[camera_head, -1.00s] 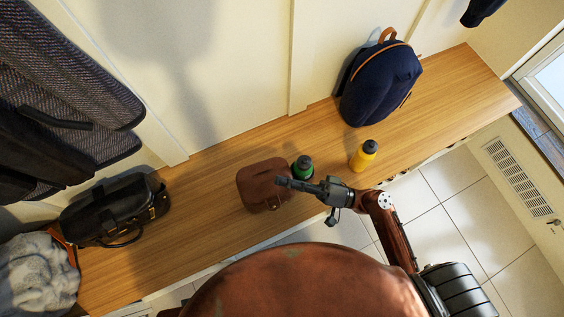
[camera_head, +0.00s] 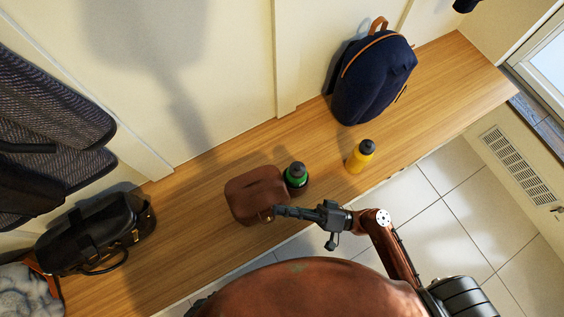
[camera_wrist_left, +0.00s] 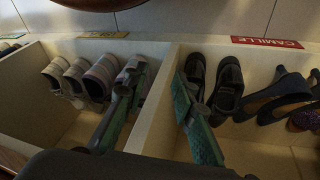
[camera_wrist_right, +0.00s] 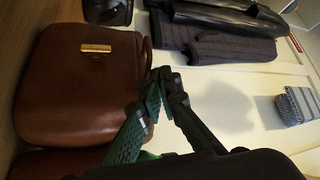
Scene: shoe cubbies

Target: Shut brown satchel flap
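The brown satchel (camera_head: 256,190) lies on the wooden bench in the head view. It fills the left of the right wrist view (camera_wrist_right: 70,95), where its gold clasp plate (camera_wrist_right: 96,48) shows on the brown front. The flap appears to lie over the satchel; whether it is fully down I cannot tell. My right gripper (camera_head: 278,211) is at the satchel's front right corner, beside the clasp. Its fingertips (camera_wrist_right: 163,78) meet with nothing visible between them; contact with the satchel is unclear. My left gripper (camera_wrist_left: 157,85) is open and empty over the shoe cubbies, outside the head view.
A green bottle (camera_head: 296,175) stands close beside the satchel, with a yellow bottle (camera_head: 360,157) further right. A navy backpack (camera_head: 373,82) stands at the back right and a black bag (camera_head: 95,234) at the left. Bare bench (camera_head: 190,210) lies left of the satchel.

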